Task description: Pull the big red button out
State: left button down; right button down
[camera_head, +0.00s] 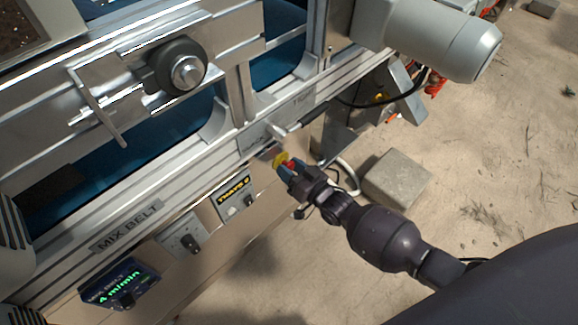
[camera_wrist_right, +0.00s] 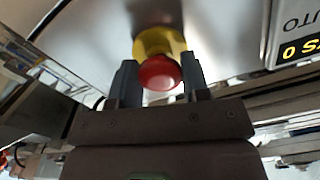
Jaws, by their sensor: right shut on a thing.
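The big red button (camera_wrist_right: 158,74) sits on a yellow collar (camera_wrist_right: 160,42) in the right wrist view, on a shiny metal box face. My right gripper (camera_wrist_right: 158,85) has one dark finger on each side of the red cap and is shut on it. In the head view the right gripper (camera_head: 287,169) reaches the machine's front from the lower right. The yellow collar and a bit of the red button (camera_head: 291,164) show there between the fingers. My left gripper is not in view.
A display reading 4 m/min (camera_head: 120,285), a switch box (camera_head: 184,238) and another small panel (camera_head: 233,195) line the machine's front left of the button. A bent metal handle (camera_head: 343,172) is close to my right gripper. A concrete block (camera_head: 397,180) lies on the sandy floor.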

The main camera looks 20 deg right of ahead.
jog(key=shift+s+d, duration=0.1)
jog(key=shift+s, duration=0.1)
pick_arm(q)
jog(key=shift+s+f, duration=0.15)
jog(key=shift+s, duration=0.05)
pick_arm(e)
jog(key=c, duration=0.6)
grip_release()
jog(key=shift+c, duration=0.2)
jog(key=shift+s, duration=0.1)
jog(key=shift+s+d, duration=0.15)
jog(key=shift+s, duration=0.05)
pick_arm(q)
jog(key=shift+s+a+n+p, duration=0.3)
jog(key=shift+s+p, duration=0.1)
jog(key=shift+p, duration=0.6)
pick_arm(e)
jog(key=v, duration=1)
jog(key=shift+s, duration=0.15)
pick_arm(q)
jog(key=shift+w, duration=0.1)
